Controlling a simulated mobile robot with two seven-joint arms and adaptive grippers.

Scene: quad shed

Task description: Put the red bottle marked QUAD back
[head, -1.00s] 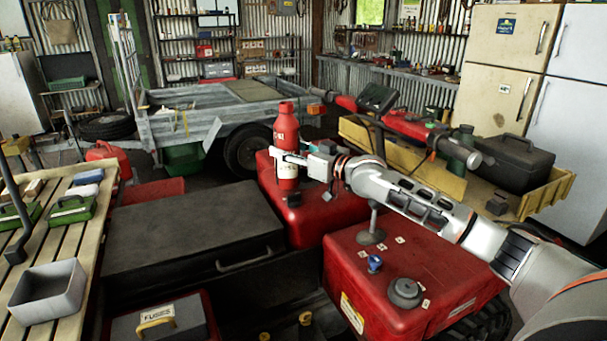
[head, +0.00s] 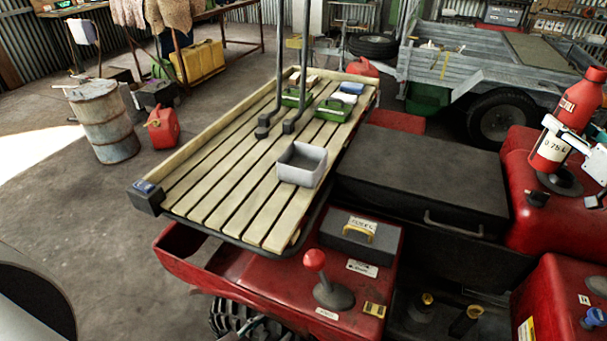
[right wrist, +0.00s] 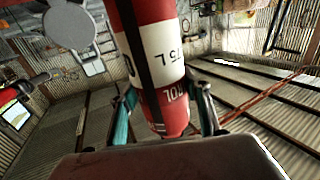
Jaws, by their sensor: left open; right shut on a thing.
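The red bottle (head: 575,105) with a white band reading 0.75 L is at the right edge of the head view. It is above the rear red body part, near a dark round fitting (head: 563,182); I cannot tell whether they touch. My right gripper (head: 566,138) is shut around the bottle's white band. In the right wrist view the bottle (right wrist: 150,60) stands between the fingers (right wrist: 163,112). The word QUAD is not readable. My left gripper (head: 256,326) shows only in small part at the bottom edge, by the tyre, with no held thing visible.
A slatted rack (head: 235,170) carries a grey open bin (head: 302,164) and green boxes. A black case (head: 425,180), a fuses box (head: 358,238) and a red-knobbed lever (head: 315,260) are near. A drum (head: 104,120) stands left on open floor.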

